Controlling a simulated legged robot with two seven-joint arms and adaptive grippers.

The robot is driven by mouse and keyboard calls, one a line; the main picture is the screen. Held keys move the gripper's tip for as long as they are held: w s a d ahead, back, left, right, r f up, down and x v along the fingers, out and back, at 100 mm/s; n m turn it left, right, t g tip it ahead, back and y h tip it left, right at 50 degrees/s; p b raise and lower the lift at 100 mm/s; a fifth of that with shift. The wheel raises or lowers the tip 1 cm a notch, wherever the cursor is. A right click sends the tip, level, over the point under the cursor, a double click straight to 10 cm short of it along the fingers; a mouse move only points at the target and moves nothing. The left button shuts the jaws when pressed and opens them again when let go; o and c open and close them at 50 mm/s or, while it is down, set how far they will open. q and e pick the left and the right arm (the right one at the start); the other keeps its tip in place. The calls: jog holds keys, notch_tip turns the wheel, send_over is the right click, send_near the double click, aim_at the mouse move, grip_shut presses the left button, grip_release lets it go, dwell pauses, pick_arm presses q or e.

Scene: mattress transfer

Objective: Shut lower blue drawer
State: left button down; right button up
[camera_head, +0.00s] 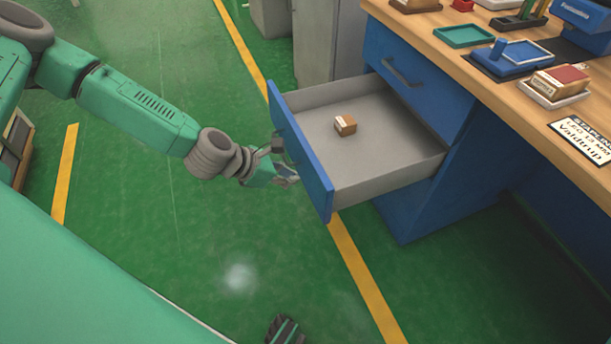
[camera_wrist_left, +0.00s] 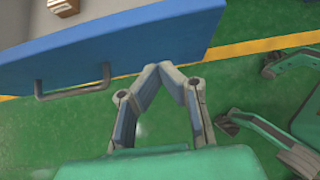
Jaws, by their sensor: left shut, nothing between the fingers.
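The lower blue drawer (camera_head: 302,158) is pulled far out of the blue cabinet (camera_head: 424,212) in the head view. A small brown box (camera_head: 345,125) lies on its grey floor. My left gripper (camera_head: 291,178) is shut and empty, just in front of the drawer's blue front. In the left wrist view the closed fingertips (camera_wrist_left: 168,68) are close to the lower edge of the blue front (camera_wrist_left: 120,55), right of its grey handle (camera_wrist_left: 75,92). I cannot tell whether they touch it.
The upper blue drawer (camera_head: 408,80) is closed beneath the wooden worktop (camera_head: 500,85), which carries trays and boxes. A grey cabinet (camera_head: 328,40) stands behind. The green floor (camera_head: 240,265) in front of the drawer is mostly clear, with yellow lines.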

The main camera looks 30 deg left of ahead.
aim_at(314, 173)
pick_arm(q)
jog(key=w+d, duration=0.2)
jog(key=shift+w+d+r, duration=0.15)
jog(key=shift+w, duration=0.15)
jog(key=shift+w+d, duration=0.1)
jog(key=shift+w, duration=0.05)
pick_arm(e)
jog(key=shift+f, duration=0.3)
